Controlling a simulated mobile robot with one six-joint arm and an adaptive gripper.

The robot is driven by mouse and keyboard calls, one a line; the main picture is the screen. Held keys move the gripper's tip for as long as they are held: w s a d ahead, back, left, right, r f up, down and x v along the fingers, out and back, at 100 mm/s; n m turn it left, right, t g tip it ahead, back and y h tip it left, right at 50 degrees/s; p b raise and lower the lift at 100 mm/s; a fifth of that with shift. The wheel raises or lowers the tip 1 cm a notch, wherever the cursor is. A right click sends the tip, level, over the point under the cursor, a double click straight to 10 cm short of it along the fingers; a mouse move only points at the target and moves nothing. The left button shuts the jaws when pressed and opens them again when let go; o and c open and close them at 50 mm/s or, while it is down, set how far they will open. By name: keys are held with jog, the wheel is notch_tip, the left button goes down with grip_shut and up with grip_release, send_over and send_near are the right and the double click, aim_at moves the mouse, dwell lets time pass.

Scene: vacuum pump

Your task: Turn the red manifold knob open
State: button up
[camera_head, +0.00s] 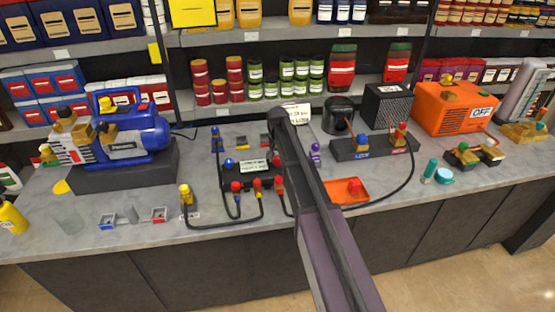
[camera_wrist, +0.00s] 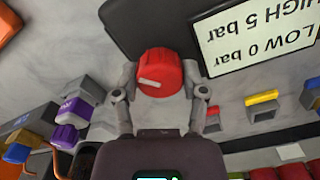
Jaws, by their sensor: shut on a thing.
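The red manifold knob (camera_wrist: 160,72) sits in the middle of the wrist view, at the edge of the dark manifold body. A short pale line on it lies nearly sideways, slightly tilted. My gripper (camera_wrist: 160,80) has one finger on each side of the knob and is shut on it. The manifold's white display (camera_wrist: 255,38) appears upside down and reads LOW 0 bar, HIGH 5 bar. In the head view the manifold (camera_head: 232,181) stands mid-counter with a blue knob (camera_head: 229,163) on its left. My arm covers part of its right side there.
Black hoses (camera_head: 222,224) with coloured fittings lie in front of the manifold. A purple fitting (camera_wrist: 72,112) stands close to my gripper in the wrist view. An orange tray (camera_head: 335,195) is to the right. A blue pump (camera_head: 140,135) stands at left, an orange unit (camera_head: 458,108) at right.

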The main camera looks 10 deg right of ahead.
jog(key=n, duration=0.5)
jog(key=shift+n, duration=2.5)
jog(key=o, duration=1.1)
jog(key=shift+o, duration=0.2)
